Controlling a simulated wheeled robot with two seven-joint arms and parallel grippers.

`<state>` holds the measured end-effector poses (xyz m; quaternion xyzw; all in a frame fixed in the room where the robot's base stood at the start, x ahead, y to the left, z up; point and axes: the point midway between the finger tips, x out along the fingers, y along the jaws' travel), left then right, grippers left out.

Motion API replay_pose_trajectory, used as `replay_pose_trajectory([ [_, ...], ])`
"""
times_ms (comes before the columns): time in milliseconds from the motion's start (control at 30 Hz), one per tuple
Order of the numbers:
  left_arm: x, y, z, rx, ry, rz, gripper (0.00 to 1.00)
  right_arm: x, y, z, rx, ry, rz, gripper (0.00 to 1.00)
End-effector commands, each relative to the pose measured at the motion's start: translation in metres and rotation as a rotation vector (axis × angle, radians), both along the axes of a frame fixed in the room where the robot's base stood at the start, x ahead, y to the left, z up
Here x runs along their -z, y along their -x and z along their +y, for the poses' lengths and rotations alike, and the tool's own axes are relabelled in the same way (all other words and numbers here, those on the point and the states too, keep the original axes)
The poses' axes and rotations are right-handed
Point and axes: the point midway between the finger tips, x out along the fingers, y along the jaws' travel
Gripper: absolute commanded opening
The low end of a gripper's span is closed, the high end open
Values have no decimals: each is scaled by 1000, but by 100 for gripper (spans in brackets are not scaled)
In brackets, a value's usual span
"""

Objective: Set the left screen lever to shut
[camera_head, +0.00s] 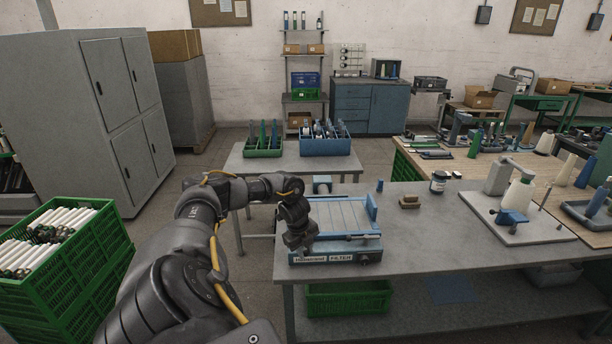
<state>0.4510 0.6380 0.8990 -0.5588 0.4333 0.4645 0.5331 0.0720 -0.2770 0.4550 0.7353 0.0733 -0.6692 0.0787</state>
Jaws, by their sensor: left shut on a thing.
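The blue and grey filter unit (335,257) sits on the left end of the grey bench, with a slatted light panel on top and a raised blue edge at its right. Its front plate bears the word FILTER and a small dark knob (364,259). My left gripper (299,246) points down at the unit's front left corner, its jaws shut on what appears to be the left screen lever. The gripper hides the lever, so its angle cannot be told. A thin bar (261,236) sticks out left of the unit. My right gripper is not in view.
A brown block (409,201) and a dark jar (438,182) stand right of the unit. Green crates (75,265) of white tubes stand at left. The bench front between is clear.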

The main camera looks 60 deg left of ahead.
Motion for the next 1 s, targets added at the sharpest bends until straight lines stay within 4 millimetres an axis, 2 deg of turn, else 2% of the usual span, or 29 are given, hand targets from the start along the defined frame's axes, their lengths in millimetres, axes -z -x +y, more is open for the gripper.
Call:
replay_pose_trajectory([
  [67, 1, 3, 3, -3, -4, 7, 0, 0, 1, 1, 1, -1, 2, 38],
  [100, 1, 3, 3, -3, -4, 8, 26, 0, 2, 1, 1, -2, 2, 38],
  [233, 1, 3, 2, -3, -4, 7, 43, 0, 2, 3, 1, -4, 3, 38],
  [500, 0, 0, 0, 1, -2, 4, 45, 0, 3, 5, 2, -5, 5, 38],
  [633, -8, 1, 0, 2, -2, 1, 45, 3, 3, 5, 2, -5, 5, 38],
  [767, -27, 5, 0, 4, -4, 0, 45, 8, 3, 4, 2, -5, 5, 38],
  [1000, -74, 16, 0, 2, -4, 0, 45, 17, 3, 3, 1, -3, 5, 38],
])
